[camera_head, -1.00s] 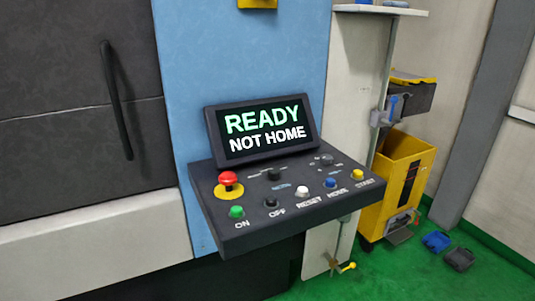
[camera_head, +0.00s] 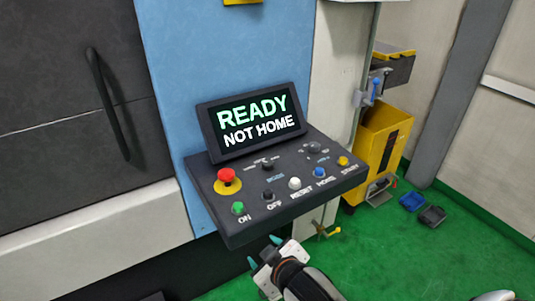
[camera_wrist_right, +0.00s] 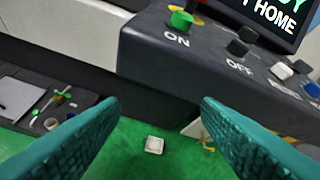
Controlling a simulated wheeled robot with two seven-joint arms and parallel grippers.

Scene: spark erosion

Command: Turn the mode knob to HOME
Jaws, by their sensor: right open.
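The control panel (camera_head: 235,222) carries two small dark knobs in its back row. One knob (camera_head: 266,163) is left of centre, with blue lettering in front of it. The other knob (camera_head: 313,147) is further right. The lettering is too small to read surely, so I cannot tell which is the mode knob or where either points. The screen (camera_head: 250,122) reads READY, NOT HOME. My right gripper (camera_head: 263,251) is open and empty, below the panel's front edge. In the right wrist view, its teal fingers (camera_wrist_right: 158,112) are spread apart. My left gripper is not in view.
A red emergency button (camera_head: 226,175) stands at the panel's left. Green (camera_head: 238,208), black (camera_head: 267,194), white (camera_head: 295,184), blue (camera_head: 319,172) and yellow (camera_head: 343,161) buttons line the front. A yellow cart (camera_head: 375,145) stands right. Green floor (camera_head: 390,255) there is mostly clear.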

